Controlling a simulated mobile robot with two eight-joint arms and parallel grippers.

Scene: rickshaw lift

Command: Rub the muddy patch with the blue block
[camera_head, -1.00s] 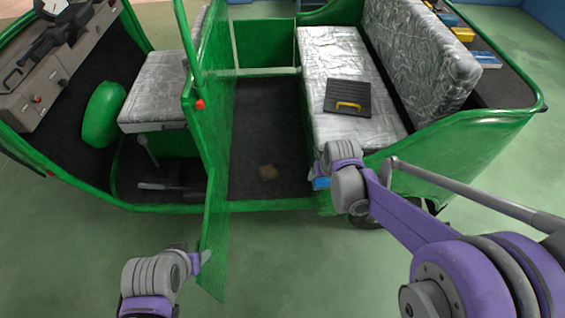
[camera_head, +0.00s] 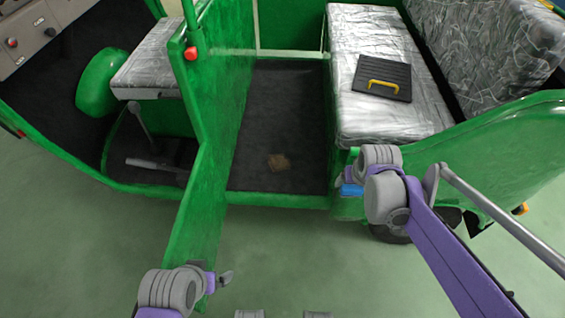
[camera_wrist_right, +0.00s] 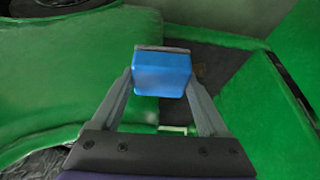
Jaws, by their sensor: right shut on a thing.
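The muddy patch (camera_head: 278,162) is a small brown smudge on the dark floor of the green rickshaw (camera_head: 270,201), near its open side. My right gripper (camera_head: 350,183) is shut on the blue block (camera_head: 347,190), which also shows between the fingers in the right wrist view (camera_wrist_right: 162,75). The block is to the right of the patch, by the green panel below the rear seat, and apart from the patch. My left gripper (camera_head: 224,279) is low in the head view, at the lower end of the open green door (camera_head: 198,235). Its fingers are too small to read.
A silver-covered rear seat (camera_head: 360,45) carries a dark board with a yellow handle (camera_head: 382,78). The front seat (camera_head: 150,60) and a green rounded cover (camera_head: 100,82) are at left. The floor opening between door and rear seat is clear.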

